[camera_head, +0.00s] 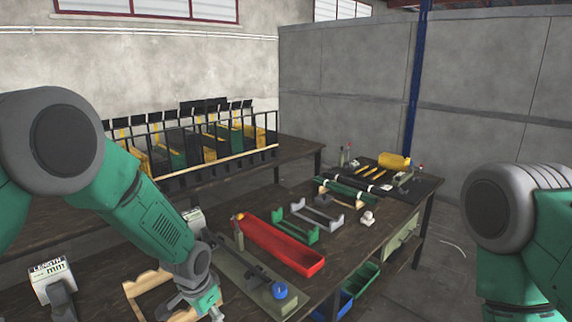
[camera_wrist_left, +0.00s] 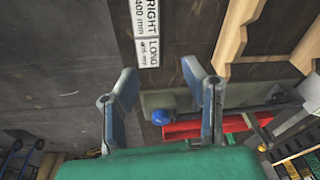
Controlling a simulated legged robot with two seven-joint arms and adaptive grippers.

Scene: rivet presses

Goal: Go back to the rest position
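My left arm comes in from the left of the head view, its green forearm reaching down over the near workbench. My left gripper (camera_head: 195,302) is at the bottom of that view, partly cut off by the edge. In the left wrist view my left gripper (camera_wrist_left: 160,72) shows two fingers spread apart, with nothing between them. My right arm shows only as a grey joint and green links at the right edge of the head view. My right gripper is out of view.
The workbench (camera_head: 352,240) carries a red tray (camera_head: 280,245), a blue knob (camera_head: 280,290), green and grey brackets (camera_head: 318,215) and a wooden rack (camera_head: 150,285). A label reading length mm (camera_head: 48,268) stands at the lower left. Floor is clear at the right.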

